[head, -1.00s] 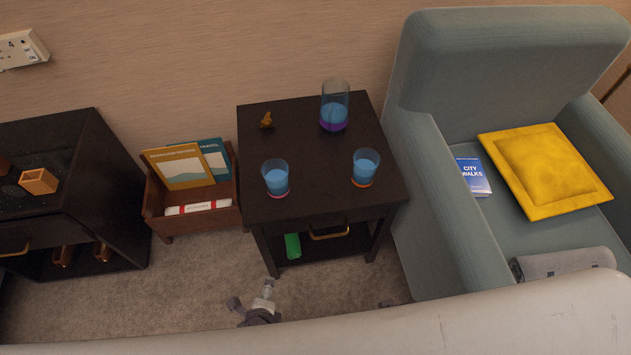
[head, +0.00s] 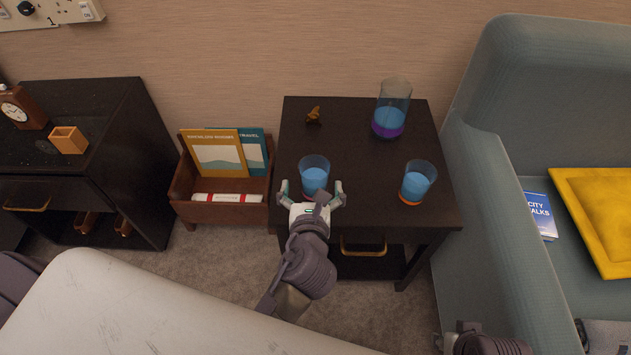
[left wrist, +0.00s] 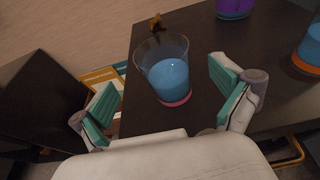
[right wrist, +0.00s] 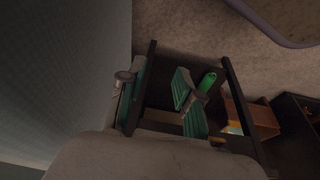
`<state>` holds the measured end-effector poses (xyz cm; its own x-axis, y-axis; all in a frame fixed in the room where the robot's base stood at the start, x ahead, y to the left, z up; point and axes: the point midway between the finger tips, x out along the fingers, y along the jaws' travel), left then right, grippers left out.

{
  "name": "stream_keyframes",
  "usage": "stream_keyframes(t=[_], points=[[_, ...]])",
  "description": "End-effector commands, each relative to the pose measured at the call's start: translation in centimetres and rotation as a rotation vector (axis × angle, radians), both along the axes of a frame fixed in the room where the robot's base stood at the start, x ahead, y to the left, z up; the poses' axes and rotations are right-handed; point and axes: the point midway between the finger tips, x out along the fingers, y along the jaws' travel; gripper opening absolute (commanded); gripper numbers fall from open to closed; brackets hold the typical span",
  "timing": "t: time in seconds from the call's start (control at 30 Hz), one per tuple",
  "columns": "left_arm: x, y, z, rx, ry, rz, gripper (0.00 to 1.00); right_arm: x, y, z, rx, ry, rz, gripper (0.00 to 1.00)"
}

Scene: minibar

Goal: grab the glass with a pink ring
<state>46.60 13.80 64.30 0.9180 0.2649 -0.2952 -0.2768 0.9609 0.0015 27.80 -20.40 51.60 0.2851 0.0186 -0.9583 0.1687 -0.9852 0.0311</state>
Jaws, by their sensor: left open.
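The glass with a pink ring (head: 314,173) holds blue liquid and stands upright near the front left of the dark side table (head: 345,135). In the left wrist view the glass (left wrist: 165,72) shows its pink base ring clearly. My left gripper (head: 312,192) is open at the table's front edge. Its fingers are spread to either side of the glass's near side, with a gap to it in the wrist view. My right gripper (right wrist: 158,98) is low in front of the table, its fingers apart with nothing between them.
A similar glass with an orange ring (head: 417,182) stands to the right. A taller purple-ringed glass (head: 391,108) and a small brown figurine (head: 314,115) are farther back. A green object (right wrist: 207,82) lies under the table. The armchair (head: 480,200) borders the right.

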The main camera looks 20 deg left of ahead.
Motion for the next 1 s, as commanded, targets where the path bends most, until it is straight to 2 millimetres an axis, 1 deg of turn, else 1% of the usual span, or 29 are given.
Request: stream_keyframes(t=[0.17, 0.37, 0.43, 0.53, 0.8, 0.97, 1.0], points=[[1.1, 0.2, -0.3, -0.002, -0.002, 0.001, 1.0, -0.2, -0.1, 0.9, 0.001, -0.007, -0.001, 0.34], [3.7, 0.6, -0.7, -0.003, -0.003, 0.001, 1.0, -1.2, -0.2, 3.8, 0.001, -0.025, -0.002, 0.34], [4.5, 0.8, -1.1, -0.001, -0.001, 0.0, 1.0, -1.2, -0.2, 3.4, 0.0, -0.02, -0.002, 0.34], [5.3, 1.1, -1.3, -0.002, -0.001, 0.0, 1.0, -1.2, -0.2, 3.2, 0.0, -0.02, -0.002, 0.34], [5.5, 1.1, -1.2, -0.001, 0.001, -0.001, 1.0, -1.2, -0.2, 3.3, 0.0, -0.021, -0.002, 0.34], [5.5, 1.1, -1.2, -0.001, 0.001, -0.001, 0.73, -1.2, -0.2, 3.3, 0.0, -0.02, -0.002, 0.34], [5.5, 1.1, -1.2, -0.001, 0.001, -0.001, 0.67, -1.2, -0.2, 3.3, 0.0, -0.02, -0.002, 0.34]])
